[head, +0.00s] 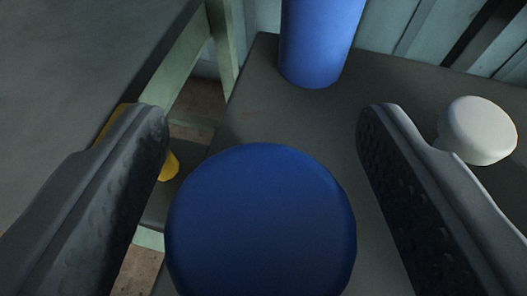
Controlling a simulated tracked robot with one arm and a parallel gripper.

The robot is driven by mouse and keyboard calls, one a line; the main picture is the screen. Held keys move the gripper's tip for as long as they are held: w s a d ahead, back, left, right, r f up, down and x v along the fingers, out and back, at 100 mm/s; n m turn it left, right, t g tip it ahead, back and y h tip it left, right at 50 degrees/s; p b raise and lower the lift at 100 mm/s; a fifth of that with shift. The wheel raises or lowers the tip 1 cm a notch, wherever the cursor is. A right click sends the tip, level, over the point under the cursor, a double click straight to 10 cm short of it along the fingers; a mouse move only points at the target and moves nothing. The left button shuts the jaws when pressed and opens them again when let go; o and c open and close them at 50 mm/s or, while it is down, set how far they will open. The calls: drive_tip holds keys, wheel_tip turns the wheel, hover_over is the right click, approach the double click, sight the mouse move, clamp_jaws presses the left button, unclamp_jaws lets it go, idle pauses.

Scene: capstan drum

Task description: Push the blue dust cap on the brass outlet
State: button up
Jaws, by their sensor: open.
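A round dark blue disc (261,220), which looks like the dust cap, lies at the bottom middle of the head view, its flat face toward me. My gripper (264,130) is open, with one dark ridged finger on each side of the disc. A gap shows between the disc and each finger, so neither appears to touch it. How far the disc sits below or between the fingers I cannot tell. No brass outlet can be made out clearly. A yellow piece (170,166) shows beside the left finger, mostly hidden by it.
A blue cylinder (319,40) stands upright on the grey tabletop (255,110) at the back. A white rounded knob-like object (477,131) is at the right, beside the right finger. Another dark grey surface (70,60) is at the left, with a gap to the floor between.

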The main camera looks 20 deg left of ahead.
drive_tip(key=v, duration=1.3)
drive_tip(key=shift+s, duration=0.35)
drive_tip(key=d+r+m+t+h, duration=0.1)
drive_tip(key=d+r+h, duration=0.15)
drive_tip(key=r, duration=0.85)
drive_tip(key=d+r+m+h, duration=0.1)
drive_tip(key=d+r, duration=0.2)
drive_tip(key=r, duration=0.7)
drive_tip(key=s+a+r, duration=0.2)
drive_tip(key=s+r, duration=0.2)
drive_tip(key=r, duration=0.4)
drive_tip(key=s+a+r+t, duration=0.1)
drive_tip(key=s+a+r, duration=0.1)
drive_tip(key=s+r, duration=0.3)
drive_tip(key=s+a+r+m, duration=0.1)
drive_tip(key=s+a+r, duration=0.2)
drive_tip(key=r, duration=0.8)
drive_tip(key=shift+v, duration=1)
drive_tip(key=shift+f, duration=0.1)
